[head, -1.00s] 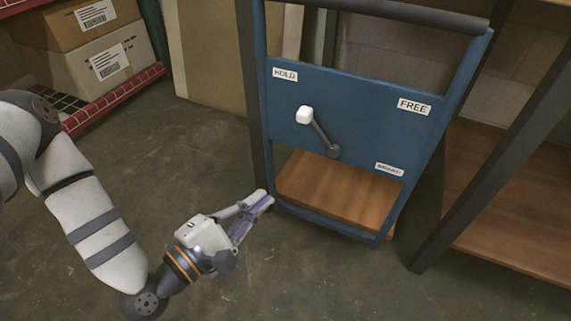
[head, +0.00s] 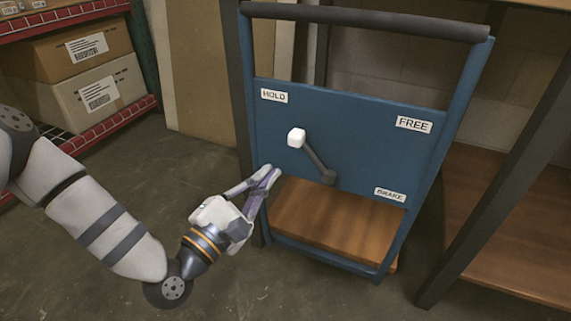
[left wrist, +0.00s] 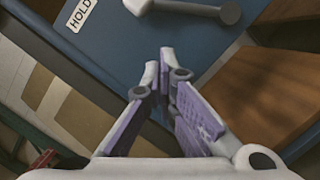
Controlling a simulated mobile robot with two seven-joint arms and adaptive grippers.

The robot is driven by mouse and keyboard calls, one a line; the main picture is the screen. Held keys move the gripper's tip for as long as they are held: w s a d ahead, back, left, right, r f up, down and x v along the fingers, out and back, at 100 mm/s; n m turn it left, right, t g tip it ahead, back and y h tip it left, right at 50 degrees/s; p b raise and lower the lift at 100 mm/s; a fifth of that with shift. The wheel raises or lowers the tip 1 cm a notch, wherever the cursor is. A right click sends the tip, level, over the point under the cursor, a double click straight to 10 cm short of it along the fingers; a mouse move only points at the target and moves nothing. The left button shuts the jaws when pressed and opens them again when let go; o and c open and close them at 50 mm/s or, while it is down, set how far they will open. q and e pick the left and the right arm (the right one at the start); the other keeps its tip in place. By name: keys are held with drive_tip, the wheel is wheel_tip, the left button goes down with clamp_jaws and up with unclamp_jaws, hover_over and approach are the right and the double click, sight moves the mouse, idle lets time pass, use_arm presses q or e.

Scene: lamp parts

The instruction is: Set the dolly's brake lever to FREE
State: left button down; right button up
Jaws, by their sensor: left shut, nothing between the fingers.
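The dolly (head: 365,110) has a blue panel with a HOLD label (head: 274,96) at the upper left, a FREE label (head: 413,124) at the upper right and a BRAKE label (head: 390,195) lower right. The brake lever (head: 314,158) is a dark arm on a pivot with a white knob (head: 296,137); it points up and left, toward HOLD. My left gripper (head: 272,172) is shut and empty, below and left of the knob, apart from the lever. In the left wrist view the lever (left wrist: 185,7) lies beyond the fingertips (left wrist: 160,58). My right gripper is not in view.
A wooden deck (head: 335,225) lies below the panel. A dark post (head: 500,165) and a wooden shelf (head: 520,230) stand at the right. A red rack (head: 110,120) with cardboard boxes (head: 95,85) is at the left. The floor around my left arm is clear.

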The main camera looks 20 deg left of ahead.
sight(353, 144)
use_arm(q)
drive_tip(key=w+d+r, duration=0.2)
drive_tip(key=w+d, duration=0.1)
drive_tip(key=shift+w+r, duration=0.1)
drive_tip(key=shift+r, duration=0.1)
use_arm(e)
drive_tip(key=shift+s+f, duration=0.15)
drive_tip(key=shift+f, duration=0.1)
use_arm(q)
drive_tip(key=shift+r, duration=0.1)
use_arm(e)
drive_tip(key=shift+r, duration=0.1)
use_arm(q)
drive_tip(key=shift+d+r+m+p, duration=0.1)
drive_tip(key=shift+r+m+p, duration=0.2)
drive_tip(key=shift+m, duration=0.2)
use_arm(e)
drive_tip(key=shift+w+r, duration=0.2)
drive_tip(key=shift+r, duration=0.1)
